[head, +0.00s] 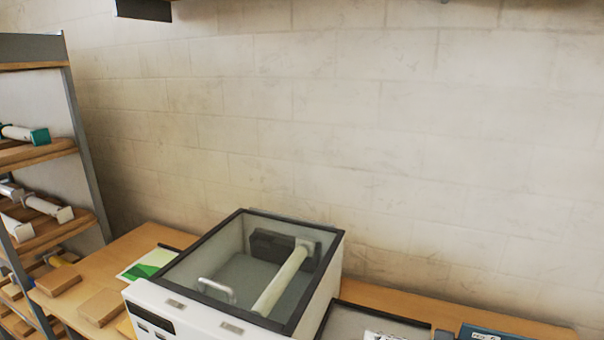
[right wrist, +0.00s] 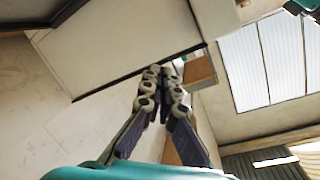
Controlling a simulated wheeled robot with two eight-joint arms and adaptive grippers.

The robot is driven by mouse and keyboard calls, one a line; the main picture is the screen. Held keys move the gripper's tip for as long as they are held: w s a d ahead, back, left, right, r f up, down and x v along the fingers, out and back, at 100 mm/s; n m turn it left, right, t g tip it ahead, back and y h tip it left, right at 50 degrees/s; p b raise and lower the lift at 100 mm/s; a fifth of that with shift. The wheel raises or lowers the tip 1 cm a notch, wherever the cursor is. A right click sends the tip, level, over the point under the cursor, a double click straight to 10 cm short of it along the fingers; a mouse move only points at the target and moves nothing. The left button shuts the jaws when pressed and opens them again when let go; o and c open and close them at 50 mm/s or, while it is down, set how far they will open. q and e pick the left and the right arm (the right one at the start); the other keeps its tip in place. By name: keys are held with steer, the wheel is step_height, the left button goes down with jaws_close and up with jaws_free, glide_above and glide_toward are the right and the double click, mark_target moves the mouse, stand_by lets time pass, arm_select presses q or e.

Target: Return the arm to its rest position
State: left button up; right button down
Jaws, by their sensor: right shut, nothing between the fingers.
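My right gripper (right wrist: 163,78) shows in the right wrist view with its two fingers together at the tips and nothing between them. It is held in the air, with a pale wall and a large window behind it, and touches nothing that I can see. In the head view neither of my grippers shows. The roll laminator (head: 250,280), a white box with a dark-framed clear lid, stands on the wooden bench in the head view. A pale roll (head: 285,275) and a light handle (head: 216,289) show at its lid.
A shelf rack (head: 85,150) with white and teal items stands at the left. Wooden blocks (head: 100,305) and a green-and-white sheet (head: 148,263) lie on the bench left of the laminator. A dark-edged tray (head: 370,318) and a blue box (head: 490,332) lie to its right.

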steer(key=s+a+f+m+g+h+b, duration=0.1)
steer(key=s+a+f+m+g+h, duration=0.2)
steer(key=s+f+h, duration=0.55)
steer(key=s+d+f+m+t+h+b, duration=0.1)
steer(key=s+d+f+t+h, duration=0.1)
steer(key=s+d+f+h, duration=0.1)
steer(key=shift+s+d+f+h, duration=0.15)
steer(key=shift+d+f+h, duration=0.5)
steer(key=shift+d+h, duration=0.4)
steer(key=shift+a, duration=0.1)
